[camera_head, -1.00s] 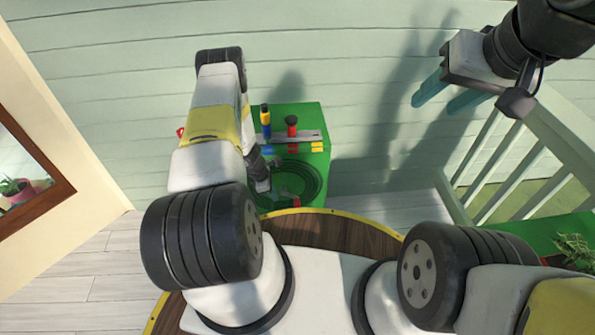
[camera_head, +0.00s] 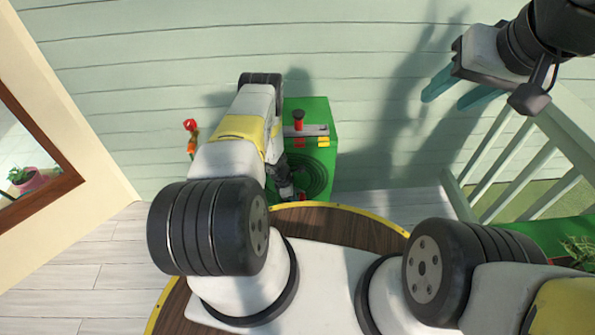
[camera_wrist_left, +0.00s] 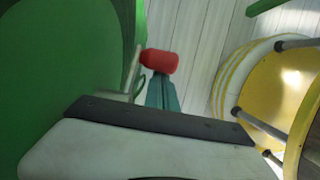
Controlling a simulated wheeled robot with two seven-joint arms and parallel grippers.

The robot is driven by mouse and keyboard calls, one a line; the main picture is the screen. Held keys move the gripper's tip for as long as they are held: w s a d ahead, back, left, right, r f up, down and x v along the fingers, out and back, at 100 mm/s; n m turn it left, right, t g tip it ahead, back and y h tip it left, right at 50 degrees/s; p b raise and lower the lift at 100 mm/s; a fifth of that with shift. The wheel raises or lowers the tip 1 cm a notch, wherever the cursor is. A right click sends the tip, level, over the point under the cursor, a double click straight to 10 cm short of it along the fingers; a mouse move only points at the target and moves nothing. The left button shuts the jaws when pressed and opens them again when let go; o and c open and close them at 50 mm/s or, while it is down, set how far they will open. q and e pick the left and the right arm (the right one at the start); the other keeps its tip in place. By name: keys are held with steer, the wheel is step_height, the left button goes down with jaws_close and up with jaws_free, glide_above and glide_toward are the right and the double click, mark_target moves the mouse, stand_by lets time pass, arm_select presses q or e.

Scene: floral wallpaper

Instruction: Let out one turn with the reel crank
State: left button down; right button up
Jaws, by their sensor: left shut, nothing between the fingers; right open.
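The reel is a green box (camera_head: 322,120) against the wall, with a dark coil of hose (camera_head: 318,172) on its face. In the left wrist view, the crank's red knob (camera_wrist_left: 160,62) sits by a thin grey crank rod (camera_wrist_left: 138,68) beside the green face (camera_wrist_left: 60,50). My left gripper (camera_wrist_left: 160,92) is shut and empty; its teal fingers reach to the knob, but I cannot tell if they touch it. In the head view my left arm hides part of the reel. My right gripper (camera_head: 456,92) is open and empty, high at the upper right.
A grey rail with a red-topped fitting (camera_head: 298,120) and yellow tabs is on the box. An orange-red item (camera_head: 190,130) is left of my arm. A white railing (camera_head: 510,165) stands right, a framed mirror (camera_head: 30,170) left. Pale floor (camera_head: 70,260) is open at lower left.

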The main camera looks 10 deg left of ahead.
arm_select(q)
steer(key=shift+w+d+r+h, duration=0.1)
steer(key=shift+d+r+h, duration=0.2)
steer(key=shift+h, duration=0.5)
